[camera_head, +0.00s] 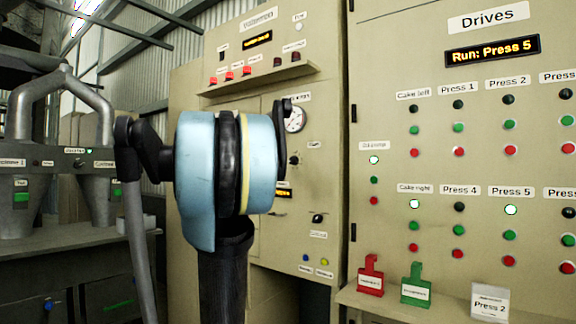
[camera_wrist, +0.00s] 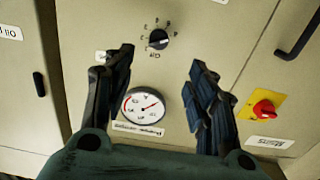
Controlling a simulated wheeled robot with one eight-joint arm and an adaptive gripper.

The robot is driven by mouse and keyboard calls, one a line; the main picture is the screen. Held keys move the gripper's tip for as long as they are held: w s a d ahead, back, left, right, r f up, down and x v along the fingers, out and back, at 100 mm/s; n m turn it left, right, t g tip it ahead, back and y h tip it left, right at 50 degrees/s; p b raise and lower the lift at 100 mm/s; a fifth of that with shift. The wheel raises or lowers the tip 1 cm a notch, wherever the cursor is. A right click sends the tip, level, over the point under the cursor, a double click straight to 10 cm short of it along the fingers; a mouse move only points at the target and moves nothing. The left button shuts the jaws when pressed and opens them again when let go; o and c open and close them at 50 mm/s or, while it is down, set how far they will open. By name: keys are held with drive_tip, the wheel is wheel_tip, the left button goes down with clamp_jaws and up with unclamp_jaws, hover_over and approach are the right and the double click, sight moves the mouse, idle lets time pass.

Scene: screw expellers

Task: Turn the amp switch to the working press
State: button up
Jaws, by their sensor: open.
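The amp switch appears to be a black rotary knob (camera_wrist: 158,39) with several small marks around it, in the upper middle of the wrist view. It also shows in the head view (camera_head: 294,160), below a round gauge. I cannot tell which mark it points to. My gripper (camera_wrist: 161,60) is open and empty, its two dark fingers spread, with the gauge between them and the knob just beyond their tips. In the head view my blue wrist hides most of the gripper. The Drives display (camera_head: 492,49) reads "Run: Press 5", and the Press 5 lamp (camera_head: 511,210) is lit.
The round gauge (camera_wrist: 142,105) lies close to the knob. A red switch on a yellow plate (camera_wrist: 264,108) is at the right of the wrist view. A ledge (camera_head: 262,78) juts out above. Red (camera_head: 371,276) and green (camera_head: 416,286) tag holders stand on the lower right shelf.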

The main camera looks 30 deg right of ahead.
sight(291, 161)
drive_tip(key=x, duration=1.4)
drive_tip(key=shift+w+d, duration=0.15)
drive_tip(key=shift+d, duration=0.15)
drive_tip(key=c, duration=1)
